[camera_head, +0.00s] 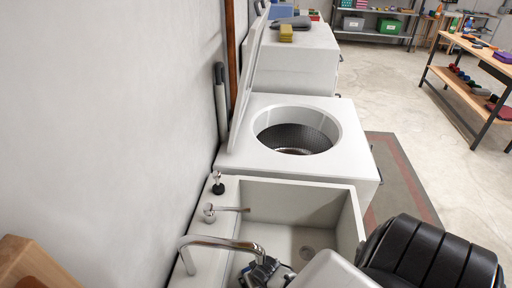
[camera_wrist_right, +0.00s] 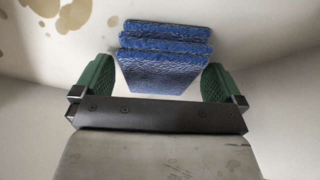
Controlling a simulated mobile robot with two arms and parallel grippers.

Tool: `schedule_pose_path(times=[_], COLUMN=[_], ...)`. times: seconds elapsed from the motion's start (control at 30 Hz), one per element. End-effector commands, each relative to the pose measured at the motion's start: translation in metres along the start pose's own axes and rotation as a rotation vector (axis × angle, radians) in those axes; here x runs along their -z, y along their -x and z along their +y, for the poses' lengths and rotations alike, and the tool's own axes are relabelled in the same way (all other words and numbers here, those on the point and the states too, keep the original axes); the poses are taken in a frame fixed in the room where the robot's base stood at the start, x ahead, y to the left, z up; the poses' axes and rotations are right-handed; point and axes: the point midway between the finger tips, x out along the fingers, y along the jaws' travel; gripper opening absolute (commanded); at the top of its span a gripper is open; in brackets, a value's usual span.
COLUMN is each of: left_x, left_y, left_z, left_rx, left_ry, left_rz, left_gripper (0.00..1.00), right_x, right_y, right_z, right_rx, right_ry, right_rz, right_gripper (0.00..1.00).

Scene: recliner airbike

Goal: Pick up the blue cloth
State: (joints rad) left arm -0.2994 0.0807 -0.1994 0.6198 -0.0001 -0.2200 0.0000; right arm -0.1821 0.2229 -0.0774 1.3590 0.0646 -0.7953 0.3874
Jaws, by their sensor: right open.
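The blue cloth (camera_wrist_right: 165,65) shows in the right wrist view as a folded, layered stack with a rough texture. It lies against a pale, brown-stained surface. My right gripper (camera_wrist_right: 158,82) is open, with one green finger on each side of the cloth's near part; I cannot tell whether they touch it. In the head view a dark gripper-like part (camera_head: 263,272) is over the sink basin, partly cut off by the lower edge. The cloth cannot be made out clearly in the head view. My left gripper is not in view.
The sink (camera_head: 355,215) has a chrome faucet (camera_head: 215,241) on its left side, close to the dark gripper part. Behind it stands a white top-loading washer (camera_head: 240,150) with its lid up. A wall is at the left. Open floor (camera_head: 390,95) lies at the right.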

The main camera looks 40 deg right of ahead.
Motion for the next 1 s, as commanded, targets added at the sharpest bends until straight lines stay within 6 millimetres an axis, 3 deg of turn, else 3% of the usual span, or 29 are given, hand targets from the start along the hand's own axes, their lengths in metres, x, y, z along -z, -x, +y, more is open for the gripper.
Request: schedule_pose_path(times=[0.27, 0.6, 0.67, 1.0], left_x=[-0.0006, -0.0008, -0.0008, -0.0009], left_y=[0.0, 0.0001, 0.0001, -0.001], left_z=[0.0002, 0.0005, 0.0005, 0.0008], left_rx=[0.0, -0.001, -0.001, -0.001], left_ry=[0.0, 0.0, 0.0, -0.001], left_rz=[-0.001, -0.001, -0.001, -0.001], left_gripper=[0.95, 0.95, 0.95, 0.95], right_x=[0.0, 0.0, 0.0002, 0.0024], right_y=[-0.0004, -0.0003, -0.0003, 0.0049], right_z=[-0.0001, -0.0002, -0.0003, -0.0003], right_rx=[0.0, 0.001, 0.001, 0.001], right_ry=[0.0, 0.0, 0.0, 0.001], right_rz=[0.001, 0.001, 0.001, 0.003], right_gripper=[1.0, 0.49, 0.45, 0.45])
